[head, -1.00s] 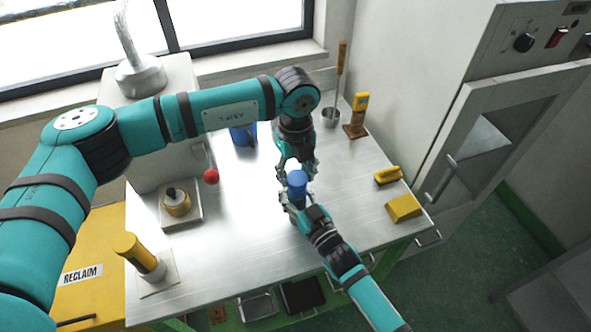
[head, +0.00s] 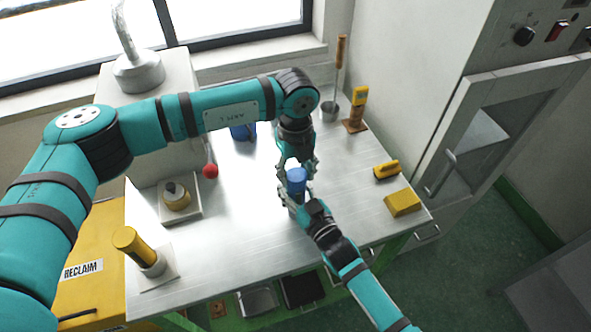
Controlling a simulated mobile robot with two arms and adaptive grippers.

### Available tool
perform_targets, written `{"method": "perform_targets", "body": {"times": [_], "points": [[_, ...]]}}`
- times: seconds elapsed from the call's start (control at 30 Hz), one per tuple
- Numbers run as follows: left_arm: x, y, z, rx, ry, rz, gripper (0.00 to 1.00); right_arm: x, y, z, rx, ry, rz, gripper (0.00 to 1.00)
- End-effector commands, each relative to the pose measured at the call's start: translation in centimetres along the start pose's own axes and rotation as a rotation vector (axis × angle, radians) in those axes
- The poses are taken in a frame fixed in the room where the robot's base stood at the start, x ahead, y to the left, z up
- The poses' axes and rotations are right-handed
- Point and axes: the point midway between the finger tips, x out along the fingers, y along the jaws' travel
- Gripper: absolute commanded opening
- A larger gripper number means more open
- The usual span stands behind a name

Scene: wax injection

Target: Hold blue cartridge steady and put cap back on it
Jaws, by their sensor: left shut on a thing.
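The blue cartridge (head: 296,187) stands upright over the middle of the metal table, between my two grippers. Its round blue top, which looks like the cap (head: 297,175), shows from above; the seam between cap and cartridge is too small to make out. My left gripper (head: 298,168) reaches down from behind, shut with its fingers on either side of this blue top. My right gripper (head: 291,197) comes from the front right, with its fingers around or beside the lower part. Its grip is partly hidden, so I cannot tell whether it is closed on the cartridge.
A blue mug (head: 242,132) stands behind my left arm. A red knob (head: 210,171), a yellow-topped pot (head: 176,195) and a yellow cylinder (head: 134,244) are at the left. A ladle (head: 338,75), a yellow gauge (head: 356,108) and yellow blocks (head: 403,202) are at the right.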

Motion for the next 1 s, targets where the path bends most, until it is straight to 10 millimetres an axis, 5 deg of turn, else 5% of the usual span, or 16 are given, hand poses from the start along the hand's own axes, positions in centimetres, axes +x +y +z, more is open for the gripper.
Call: {"method": "perform_targets", "body": {"times": [0.3,1.0], "points": [[-1.1,0.0,-0.28,-0.01,-0.145,-0.009,0.1,0.01,0.09,0.0,-0.001,0.0,0.001,0.0],[-0.86,-0.03,-0.3,-0.011,-0.145,-0.008,0.1,0.0,0.08,0.0,-0.001,0.0,0.001,0.0]]}}
